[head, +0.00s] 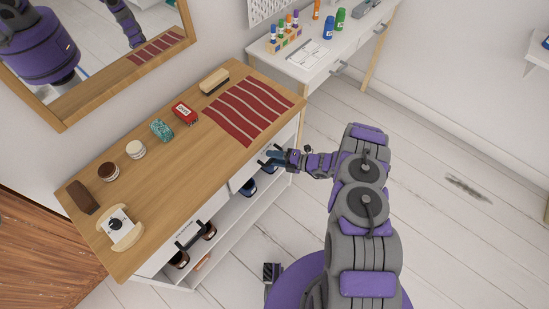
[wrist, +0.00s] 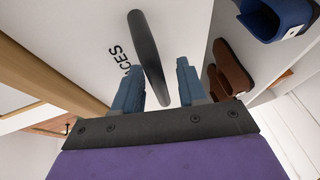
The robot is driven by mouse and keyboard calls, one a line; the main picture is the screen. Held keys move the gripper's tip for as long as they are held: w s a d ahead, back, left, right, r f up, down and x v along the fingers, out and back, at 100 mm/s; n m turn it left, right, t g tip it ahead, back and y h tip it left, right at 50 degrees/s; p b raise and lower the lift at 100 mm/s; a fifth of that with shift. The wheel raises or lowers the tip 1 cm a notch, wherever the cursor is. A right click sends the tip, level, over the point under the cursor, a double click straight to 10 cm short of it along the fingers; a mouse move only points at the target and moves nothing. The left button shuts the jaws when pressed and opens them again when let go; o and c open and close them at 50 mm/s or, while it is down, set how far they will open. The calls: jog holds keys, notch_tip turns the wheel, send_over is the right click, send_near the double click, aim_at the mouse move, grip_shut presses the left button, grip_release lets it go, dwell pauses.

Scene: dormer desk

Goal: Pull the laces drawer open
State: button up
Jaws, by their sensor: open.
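The laces drawer has a white front (wrist: 190,35) with dark lettering ending in "ACES", partly cut off by the handle and finger in the wrist view. Its dark bar handle (wrist: 148,52) lies across the wrist view between my two blue fingers. My gripper (wrist: 158,70) is open, one finger on each side of the handle; I cannot tell whether either finger touches it. In the head view my gripper (head: 268,160) is at the drawer fronts under the right part of the wooden top. There it hides most of the laces handle. The drawer looks closed.
The wooden top (head: 165,180) carries red strips (head: 250,108), a brush (head: 214,80), a red tin (head: 185,112) and small items. Another drawer's handle (head: 189,237) is further left. Shoes (wrist: 230,68) sit on shelves below. Open floor (head: 450,200) lies to the right.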

jog(key=shift+c, duration=0.2)
grip_shut()
jog(key=shift+s+d, duration=0.1)
